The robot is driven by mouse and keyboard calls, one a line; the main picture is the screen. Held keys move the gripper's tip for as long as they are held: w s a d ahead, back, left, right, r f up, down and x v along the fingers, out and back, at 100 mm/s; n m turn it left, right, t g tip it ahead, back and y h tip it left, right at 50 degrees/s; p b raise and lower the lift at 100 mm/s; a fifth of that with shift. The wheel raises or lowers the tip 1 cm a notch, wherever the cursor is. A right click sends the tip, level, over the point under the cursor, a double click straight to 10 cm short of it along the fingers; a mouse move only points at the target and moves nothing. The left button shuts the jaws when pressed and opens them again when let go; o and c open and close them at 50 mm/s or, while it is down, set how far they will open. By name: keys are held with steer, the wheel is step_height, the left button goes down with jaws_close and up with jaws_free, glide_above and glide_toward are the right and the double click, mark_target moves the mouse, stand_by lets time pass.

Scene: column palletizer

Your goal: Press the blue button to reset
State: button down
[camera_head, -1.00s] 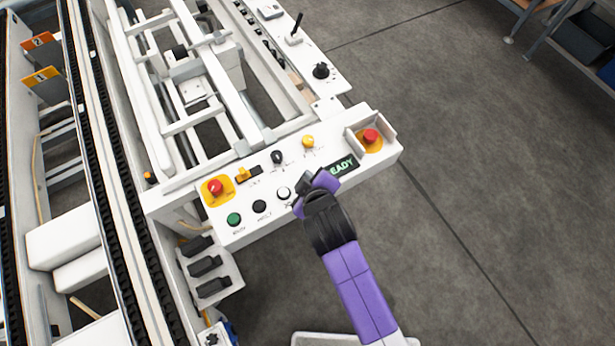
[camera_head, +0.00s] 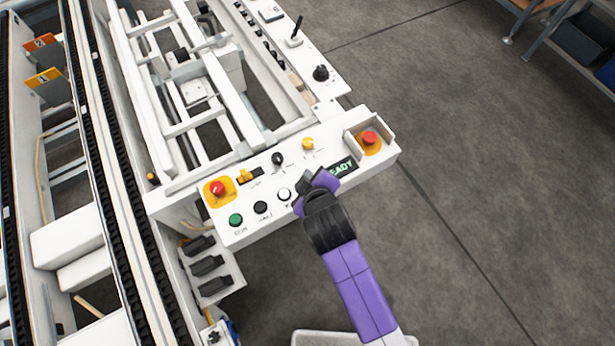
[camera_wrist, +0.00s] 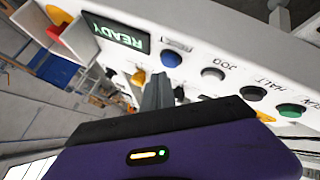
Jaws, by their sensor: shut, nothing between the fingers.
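The blue button (camera_wrist: 171,58) shows in the wrist view on the white control panel (camera_head: 310,167), between the READY display (camera_wrist: 118,35) and the white JOG button (camera_wrist: 213,73). In the head view my gripper hides it. My gripper (camera_head: 314,190) is over the panel's front edge, just below the READY display (camera_head: 341,167). In the wrist view its fingers (camera_wrist: 158,88) are shut and empty, with their tips a little below and left of the blue button in the picture. I cannot tell whether they touch the panel.
A black button (camera_head: 260,207) and a green button (camera_head: 235,219) lie left of the white button (camera_head: 284,194). Red emergency stops (camera_head: 217,188) (camera_head: 370,138) sit at both panel ends. A yellow knob (camera_head: 308,144) and a black knob (camera_head: 278,159) stand behind. Open floor lies right.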

step_height(320, 180, up, 5)
steer(key=p, duration=0.5)
stand_by(0.9)
